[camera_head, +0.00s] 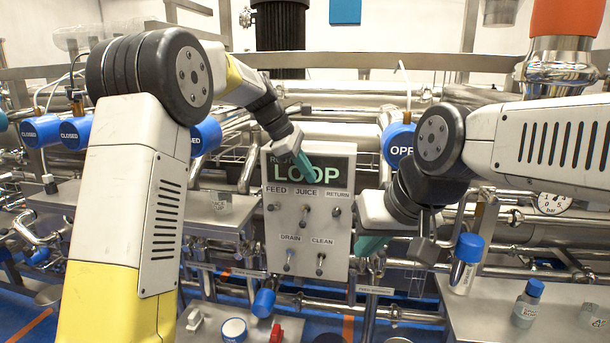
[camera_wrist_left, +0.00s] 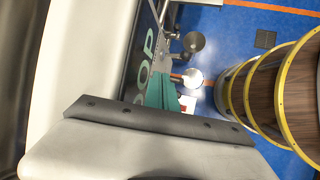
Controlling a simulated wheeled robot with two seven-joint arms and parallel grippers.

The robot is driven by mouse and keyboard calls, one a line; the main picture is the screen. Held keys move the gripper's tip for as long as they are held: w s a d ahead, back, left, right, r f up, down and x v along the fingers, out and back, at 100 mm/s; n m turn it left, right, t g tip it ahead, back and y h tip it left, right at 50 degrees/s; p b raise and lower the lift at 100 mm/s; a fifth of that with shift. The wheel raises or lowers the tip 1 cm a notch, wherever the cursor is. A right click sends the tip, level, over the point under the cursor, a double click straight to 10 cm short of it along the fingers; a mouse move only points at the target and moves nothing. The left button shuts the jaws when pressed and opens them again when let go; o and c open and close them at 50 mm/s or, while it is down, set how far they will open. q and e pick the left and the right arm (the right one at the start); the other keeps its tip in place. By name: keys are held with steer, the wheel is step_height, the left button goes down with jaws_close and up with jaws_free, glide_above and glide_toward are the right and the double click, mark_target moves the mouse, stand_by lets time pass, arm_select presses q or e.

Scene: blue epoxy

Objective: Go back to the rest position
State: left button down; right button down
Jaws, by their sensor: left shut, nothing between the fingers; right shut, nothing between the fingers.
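My left gripper (camera_head: 306,166) has teal fingers that are shut and empty. It is in front of the upper left of the control panel (camera_head: 297,262), near its lit LOOP display (camera_head: 335,172). In the left wrist view its shut fingers (camera_wrist_left: 161,92) are beside the panel display (camera_wrist_left: 142,65). I cannot tell whether they touch it. My right gripper (camera_head: 370,246) is shut and empty at the panel's lower right side. The panel has several toggle switches labelled FEED, JUICE, RETURN, DRAIN and CLEAN.
Steel pipes and blue valve caps (camera_head: 205,135) crowd the back. A bottle with a blue cap (camera_head: 466,264) and a smaller bottle (camera_head: 527,303) stand on the right steel bench (camera_head: 470,315). Small items, one a red part (camera_head: 277,333), lie at the bottom. Blue floor (camera_wrist_left: 240,25) shows in the left wrist view.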

arm_select(q)
steer(key=s+a+r+m+t+y, duration=0.1)
steer(key=s+a+r+m, duration=0.2)
steer(key=s+a, duration=0.45)
steer(key=s+a+r+m+t, duration=0.2)
steer(key=s+a+m, duration=0.2)
steer(key=s+a, duration=0.35)
steer(key=s+a+f+m+t+y, duration=0.1)
steer(key=s+a+f+m, duration=0.2)
steer(key=s, duration=0.5)
steer(key=s+a+f+m+y, duration=0.1)
steer(key=s+a+f+m, duration=0.2)
steer(key=s, duration=0.5)
steer(key=shift+s+a+f+m+t+y, duration=0.2)
steer(key=shift+s+a+m+t+y, duration=0.2)
steer(key=shift+m, duration=0.4)
